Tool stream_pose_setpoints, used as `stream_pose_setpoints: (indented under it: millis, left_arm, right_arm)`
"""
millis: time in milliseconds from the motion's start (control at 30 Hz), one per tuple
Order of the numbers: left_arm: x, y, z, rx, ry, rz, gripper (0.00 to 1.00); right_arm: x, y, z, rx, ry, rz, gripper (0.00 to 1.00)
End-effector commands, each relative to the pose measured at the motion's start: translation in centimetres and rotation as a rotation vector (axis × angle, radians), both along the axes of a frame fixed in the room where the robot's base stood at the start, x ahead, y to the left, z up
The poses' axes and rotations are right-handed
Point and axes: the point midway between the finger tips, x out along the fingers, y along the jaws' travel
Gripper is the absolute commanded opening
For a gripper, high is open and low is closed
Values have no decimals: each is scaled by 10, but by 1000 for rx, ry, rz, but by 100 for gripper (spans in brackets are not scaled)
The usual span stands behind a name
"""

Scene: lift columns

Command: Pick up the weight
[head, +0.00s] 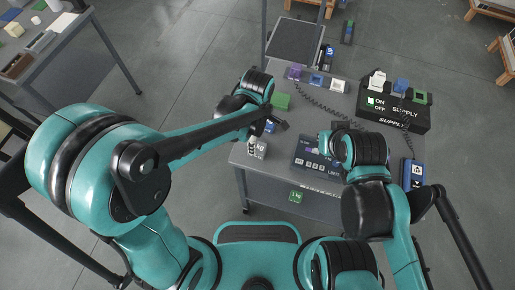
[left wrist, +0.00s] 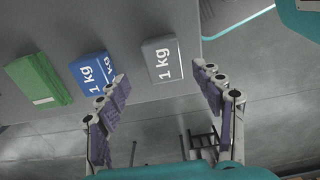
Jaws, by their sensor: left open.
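A grey weight marked "1 kg" (left wrist: 162,58) lies on the grey table, near its edge. In the head view the grey weight (head: 259,150) is at the table's near left corner. A blue 1 kg weight (left wrist: 92,72) and a green block (left wrist: 38,80) lie beside it to the left in the wrist view. My left gripper (left wrist: 160,76) is open and empty, its fingers spread either side of the grey weight's line, with no contact visible. In the head view my left gripper (head: 266,135) is over the table's left side. My right gripper's fingers are not clearly visible beyond its wrist.
A black supply box (head: 395,108) stands at the table's back right, with a coiled cable nearby. A dark panel (head: 312,155) lies mid-table, near my right arm. A blue device (head: 412,173) is at the right edge. Another table (head: 60,45) stands far left.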

Motion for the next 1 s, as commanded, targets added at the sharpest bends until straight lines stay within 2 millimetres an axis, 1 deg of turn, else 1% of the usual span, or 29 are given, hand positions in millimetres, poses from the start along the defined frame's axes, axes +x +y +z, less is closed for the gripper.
stream_pose_setpoints:
  millis: [33, 167, 300, 400, 633, 667, 700, 767, 800, 900, 1000]
  left_arm:
    - [0, 0, -7, 0, 0, -1, 67]
    - [-3, -1, -19, 0, -1, -1, 67]
    - [-6, -1, -43, 0, -1, -2, 67]
    - [-6, -1, -54, -1, -2, -2, 67]
    - [-6, -1, -55, -1, -2, -2, 67]
    - [-6, -1, -55, -1, -2, -2, 62]
    - [-6, -1, -54, -1, -2, -2, 51]
    - [-6, -1, -54, -1, -2, -2, 36]
    - [-6, -1, -54, -1, -2, -2, 25]
    - [-6, -1, -54, -1, -2, -2, 0]
    - [-6, -1, -54, -1, -2, -2, 0]
  right_arm:
    - [0, 0, -4, 0, 0, 0, 0]
    - [0, 0, -11, 0, 0, 0, 0]
    - [0, 0, -25, 0, 0, 0, 0]
    - [0, 0, -29, 0, 0, 0, 0]
    - [0, 0, -28, 0, 0, 0, 0]
    - [0, 0, -28, 0, 0, 0, 0]
    - [0, 0, -28, 0, 0, 0, 0]
    - [0, 0, -28, 0, 0, 0, 0]
    - [0, 0, -28, 0, 0, 0, 0]
    - [0, 0, -28, 0, 0, 0, 0]
    - [0, 0, -28, 0, 0, 0, 0]
